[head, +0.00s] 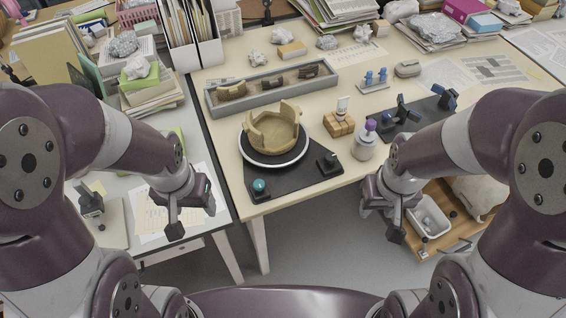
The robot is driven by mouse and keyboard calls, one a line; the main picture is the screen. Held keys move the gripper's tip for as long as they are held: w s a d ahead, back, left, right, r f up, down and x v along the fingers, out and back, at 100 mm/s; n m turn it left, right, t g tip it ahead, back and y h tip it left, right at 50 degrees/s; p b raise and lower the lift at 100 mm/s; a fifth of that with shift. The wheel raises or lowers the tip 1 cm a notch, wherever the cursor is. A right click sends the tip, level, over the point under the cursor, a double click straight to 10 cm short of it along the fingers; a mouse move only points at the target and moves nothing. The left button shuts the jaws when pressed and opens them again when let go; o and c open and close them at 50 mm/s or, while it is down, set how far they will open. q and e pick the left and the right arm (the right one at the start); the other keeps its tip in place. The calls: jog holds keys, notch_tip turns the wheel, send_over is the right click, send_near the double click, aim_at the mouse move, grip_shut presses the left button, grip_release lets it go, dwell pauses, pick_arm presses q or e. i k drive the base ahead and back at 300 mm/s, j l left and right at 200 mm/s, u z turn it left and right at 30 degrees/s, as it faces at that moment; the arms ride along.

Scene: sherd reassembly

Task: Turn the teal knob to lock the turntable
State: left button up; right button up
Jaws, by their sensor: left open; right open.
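The teal knob (260,185) sits on the front left corner of a dark base plate (300,182) on the cream table. The turntable (273,162), a round disc with a pale rim, stands on the same plate behind the knob. A partly rebuilt tan pot (272,135) with a jagged rim rests on it. My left gripper (175,230) is open and empty, to the left of the knob and beyond the table's left edge. My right gripper (396,232) is open and empty, in front of the table's front edge and to the right of the knob.
A black post (328,162) stands on the plate's right corner. A grey tray (262,92) holds several sherds behind the turntable. A wooden block (339,123) and a purple-capped bottle (366,140) stand to the right. A drawer with a white bin (428,216) is at lower right.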

aim_at(259, 185)
jog(key=j+z, duration=0.3)
jog(key=z, duration=0.2)
jog(key=k+j+z, duration=0.15)
jog(key=j+z, duration=0.15)
jog(key=z, duration=0.2)
jog(key=k+j+z, duration=0.1)
jog(key=j+z, duration=0.15)
jog(key=z, duration=0.25)
